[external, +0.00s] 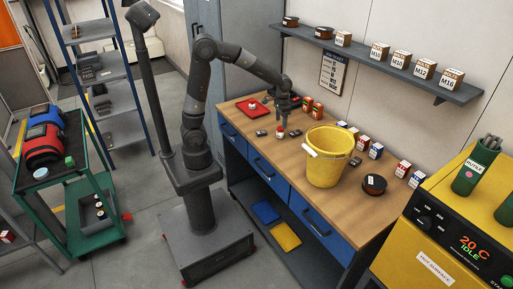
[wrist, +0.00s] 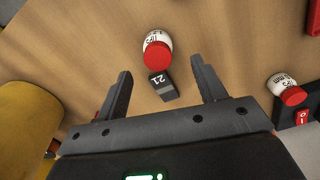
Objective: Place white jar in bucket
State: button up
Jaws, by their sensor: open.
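A white jar with a red lid (wrist: 157,50) lies in the wrist view just beyond and between my fingertips, touching or very near a small dark block marked 21 (wrist: 162,86). A small red and white item, likely this jar (external: 279,134), shows on the workbench in the external view. A second white jar with a red lid (wrist: 288,89) is at the right in the wrist view. The yellow bucket (external: 327,165) stands on the bench right of my gripper; its side fills the left of the wrist view (wrist: 25,125). My gripper (external: 283,122) is open and empty above the bench.
Several small boxes (external: 376,151) line the wall side, and a dark spool (external: 374,185) sits right of the bucket. A shelf (external: 390,66) hangs above.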

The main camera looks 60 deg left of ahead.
aim_at(280, 128)
jog(key=f, duration=0.6)
jog(key=shift+s+d, duration=0.1)
jog(key=shift+s, duration=0.15)
jog(key=shift+r, duration=0.1)
jog(key=c, duration=1.2)
jog(key=shift+r, duration=0.1)
